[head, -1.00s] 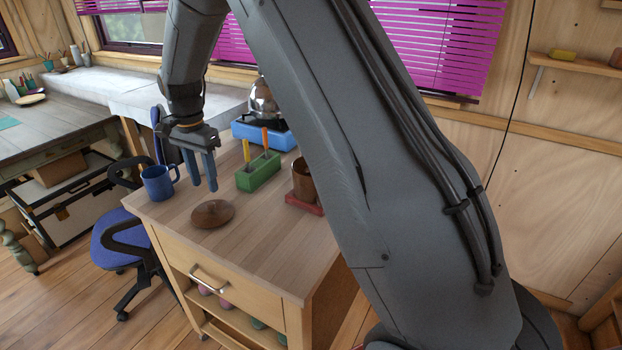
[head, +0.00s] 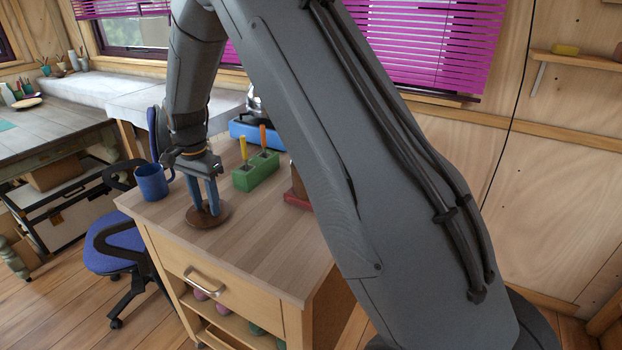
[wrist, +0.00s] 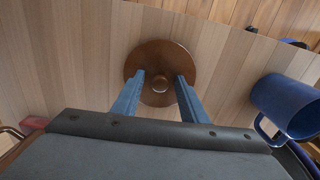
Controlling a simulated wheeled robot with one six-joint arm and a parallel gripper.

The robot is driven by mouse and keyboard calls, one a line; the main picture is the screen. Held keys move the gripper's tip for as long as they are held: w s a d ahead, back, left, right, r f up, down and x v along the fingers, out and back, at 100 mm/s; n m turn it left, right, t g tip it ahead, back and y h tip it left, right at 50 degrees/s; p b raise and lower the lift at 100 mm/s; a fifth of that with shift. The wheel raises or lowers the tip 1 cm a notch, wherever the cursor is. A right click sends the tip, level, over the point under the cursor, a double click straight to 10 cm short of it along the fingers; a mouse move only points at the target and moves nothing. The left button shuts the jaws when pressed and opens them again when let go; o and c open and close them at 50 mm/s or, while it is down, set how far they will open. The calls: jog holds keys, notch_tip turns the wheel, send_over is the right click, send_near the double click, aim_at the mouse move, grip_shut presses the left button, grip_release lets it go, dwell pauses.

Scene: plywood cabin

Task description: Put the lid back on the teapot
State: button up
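A round brown lid (head: 221,218) with a small knob lies on the wooden worktop (head: 265,235); in the wrist view the lid (wrist: 160,56) shows its knob in the middle. My gripper (head: 208,212) points down over the lid. In the wrist view my gripper (wrist: 160,76) is open, with one blue finger on each side of the knob and a gap on both sides. A brown vessel (head: 298,187) on a red base (head: 297,201) is mostly hidden behind my arm; I cannot tell whether it is the teapot.
A blue mug (head: 153,183) stands left of my gripper, and also shows in the wrist view (wrist: 285,105). A green block (head: 256,172) with upright orange and yellow pieces stands behind. A shiny vessel (head: 254,104) on a blue stand (head: 258,132) is partly hidden. The front worktop is clear.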

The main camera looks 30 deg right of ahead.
jog(key=shift+s+f, duration=0.25)
jog(key=shift+f, duration=0.4)
jog(key=c, duration=0.3)
jog(key=shift+r+p, duration=0.4)
jog(key=shift+r, duration=0.1)
jog(key=shift+c, duration=0.2)
jog(key=shift+w+r, duration=0.1)
jog(key=shift+r, duration=0.25)
jog(key=c, duration=0.6)
jog(key=shift+w+r+p, duration=0.15)
jog(key=shift+r+p, duration=1.3)
jog(key=shift+r, duration=0.85)
